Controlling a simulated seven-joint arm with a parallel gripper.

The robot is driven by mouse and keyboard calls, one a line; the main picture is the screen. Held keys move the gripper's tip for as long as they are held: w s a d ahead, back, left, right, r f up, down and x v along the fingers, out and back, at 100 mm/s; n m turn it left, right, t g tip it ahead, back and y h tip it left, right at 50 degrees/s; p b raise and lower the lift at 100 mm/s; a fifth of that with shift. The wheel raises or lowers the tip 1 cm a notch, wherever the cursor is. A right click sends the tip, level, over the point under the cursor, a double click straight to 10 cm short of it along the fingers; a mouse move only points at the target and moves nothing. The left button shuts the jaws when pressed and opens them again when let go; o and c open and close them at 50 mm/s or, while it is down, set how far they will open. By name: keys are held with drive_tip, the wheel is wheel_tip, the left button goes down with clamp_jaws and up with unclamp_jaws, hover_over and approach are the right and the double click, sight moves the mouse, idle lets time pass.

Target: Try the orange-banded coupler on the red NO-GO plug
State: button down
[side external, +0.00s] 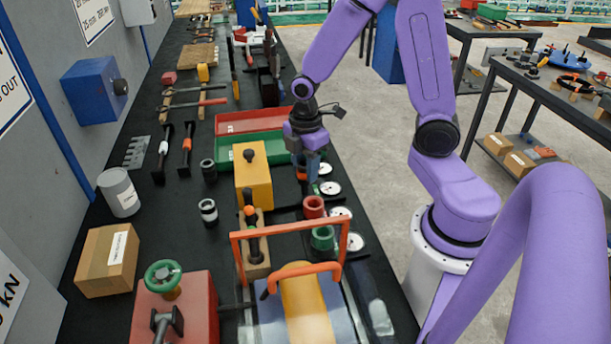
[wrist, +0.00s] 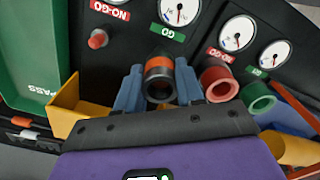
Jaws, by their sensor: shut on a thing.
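My gripper (wrist: 158,85) has its blue fingers shut on the orange-banded coupler (wrist: 159,70), a dark sleeve with an orange band; its open end faces the wrist camera. The red NO-GO plug (wrist: 98,38) is a small red peg on the black panel, left of and apart from the coupler in the wrist view. Its NO-GO label (wrist: 110,10) is above it. In the side view my gripper (side external: 313,172) is low over the gauge row; the coupler is small and partly hidden there. The panel directly behind the coupler is hidden.
A red ring (wrist: 218,82) and a green ring (wrist: 258,97) stand right of the gripper. Dial gauges (side external: 330,188) line the bench edge. A green tray (side external: 232,152), red tray (side external: 250,121) and yellow block (side external: 253,180) are close by, left of the gripper.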

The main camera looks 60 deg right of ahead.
wheel_tip(320, 180, up, 6)
drive_tip(key=shift+w+d+f, duration=0.1)
drive_tip(key=shift+f, duration=0.05)
drive_tip(key=w+d+r, duration=0.2)
drive_tip(key=w+d, duration=0.3)
drive_tip(key=shift+w+d+r, duration=0.25)
drive_tip(key=shift+f, duration=3)
drive_tip(key=shift+f, duration=1.75)
drive_tip(key=c, duration=0.6)
unclamp_jaws()
